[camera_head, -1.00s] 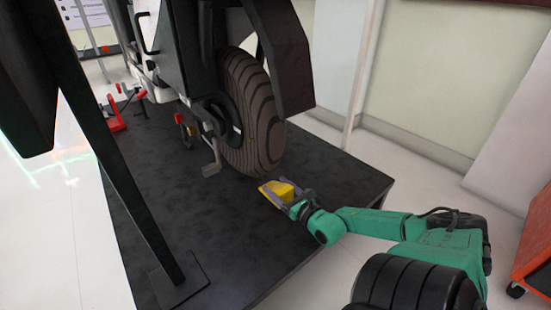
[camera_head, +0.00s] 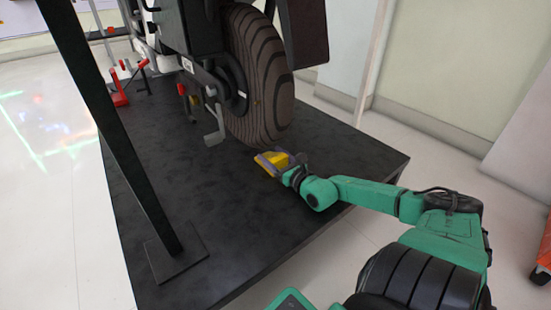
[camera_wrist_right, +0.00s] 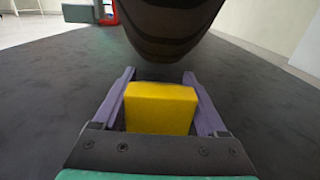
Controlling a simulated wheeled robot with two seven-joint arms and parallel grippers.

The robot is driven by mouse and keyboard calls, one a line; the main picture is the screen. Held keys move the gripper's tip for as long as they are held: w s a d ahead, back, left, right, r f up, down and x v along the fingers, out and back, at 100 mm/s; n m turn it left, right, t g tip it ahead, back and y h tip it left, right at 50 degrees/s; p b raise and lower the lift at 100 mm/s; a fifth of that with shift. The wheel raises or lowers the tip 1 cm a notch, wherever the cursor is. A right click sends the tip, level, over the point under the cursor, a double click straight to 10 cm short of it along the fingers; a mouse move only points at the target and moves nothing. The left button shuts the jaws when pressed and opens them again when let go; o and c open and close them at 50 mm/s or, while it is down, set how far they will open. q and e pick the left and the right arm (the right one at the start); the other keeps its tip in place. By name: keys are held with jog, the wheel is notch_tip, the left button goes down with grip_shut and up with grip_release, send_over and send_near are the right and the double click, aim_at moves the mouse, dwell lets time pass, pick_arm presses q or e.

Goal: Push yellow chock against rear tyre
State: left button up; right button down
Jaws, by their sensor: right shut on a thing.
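The yellow chock (camera_head: 270,164) is on the black platform (camera_head: 215,225), close behind the bottom of the rear tyre (camera_head: 262,85). My right gripper (camera_head: 275,160) comes in from the right and is shut on the chock. In the right wrist view the chock (camera_wrist_right: 160,107) sits between the two purple fingers of my right gripper (camera_wrist_right: 160,90). The tyre (camera_wrist_right: 170,25) is just beyond it there, at the top. My left gripper does not show.
A black post (camera_head: 115,130) with a flat foot stands on the platform at the left. A red wheel clamp (camera_head: 120,88) is at the far left. The platform's right edge (camera_head: 385,178) runs near my right arm. An orange-red cabinet (camera_head: 542,255) stands at the far right.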

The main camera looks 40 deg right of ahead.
jog(key=shift+r, duration=0.1)
jog(key=shift+w, duration=0.2)
jog(key=shift+w+d+b, duration=0.1)
jog(key=shift+w+b, duration=0.5)
jog(key=shift+w, duration=0.15)
jog(key=shift+w, duration=0.35)
jog(key=shift+w+d, duration=0.15)
jog(key=shift+w, duration=0.75)
jog(key=shift+w+d, duration=0.1)
jog(key=shift+w, duration=0.8)
grip_release()
jog(key=shift+w, duration=0.1)
